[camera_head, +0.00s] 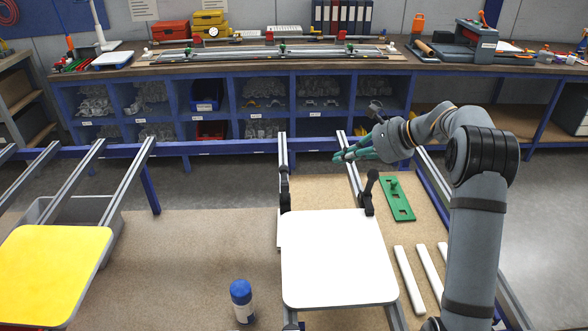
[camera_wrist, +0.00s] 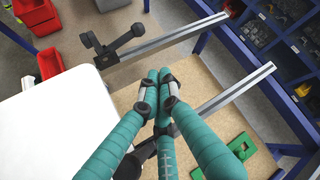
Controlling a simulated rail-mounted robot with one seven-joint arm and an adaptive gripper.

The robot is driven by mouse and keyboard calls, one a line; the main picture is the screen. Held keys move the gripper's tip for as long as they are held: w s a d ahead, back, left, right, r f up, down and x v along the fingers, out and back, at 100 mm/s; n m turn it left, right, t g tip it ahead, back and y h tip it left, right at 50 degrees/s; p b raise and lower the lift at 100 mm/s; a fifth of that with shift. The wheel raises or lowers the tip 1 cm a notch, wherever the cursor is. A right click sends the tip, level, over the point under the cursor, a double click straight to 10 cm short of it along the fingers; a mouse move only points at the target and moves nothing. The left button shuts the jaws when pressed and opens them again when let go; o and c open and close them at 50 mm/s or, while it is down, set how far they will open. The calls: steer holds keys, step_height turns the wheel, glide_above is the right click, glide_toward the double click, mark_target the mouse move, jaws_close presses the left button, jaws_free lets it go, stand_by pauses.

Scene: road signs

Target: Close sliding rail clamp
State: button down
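A white panel (camera_head: 335,258) lies across two grey rails, and it fills the left of the wrist view (camera_wrist: 50,120). A black clamp sits on each rail by its far edge: a left clamp (camera_head: 285,192) and a right clamp (camera_head: 368,192) with a raised lever. The left clamp shows at the upper left of the wrist view (camera_wrist: 112,45). The right clamp (camera_wrist: 130,165) is partly hidden behind my fingers there. My gripper (camera_head: 340,157) is above the right rail (camera_head: 349,165), beyond the right clamp. Its teal fingers (camera_wrist: 159,76) are together and empty, apart from both clamps.
A green plate (camera_head: 397,198) and white bars (camera_head: 410,278) lie right of the rails. A blue-capped bottle (camera_head: 241,300) stands left of the panel. A yellow panel (camera_head: 50,272) is farther left. A blue shelved bench (camera_head: 235,95) stands behind.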

steer(key=a+p+x, duration=0.1)
steer(key=p+x, duration=0.2)
steer(key=x, duration=0.4)
steer(key=s+a+r+p+x, duration=0.1)
steer(key=p+x, duration=0.2)
steer(key=x, duration=0.5)
steer(key=shift+a, duration=0.4)
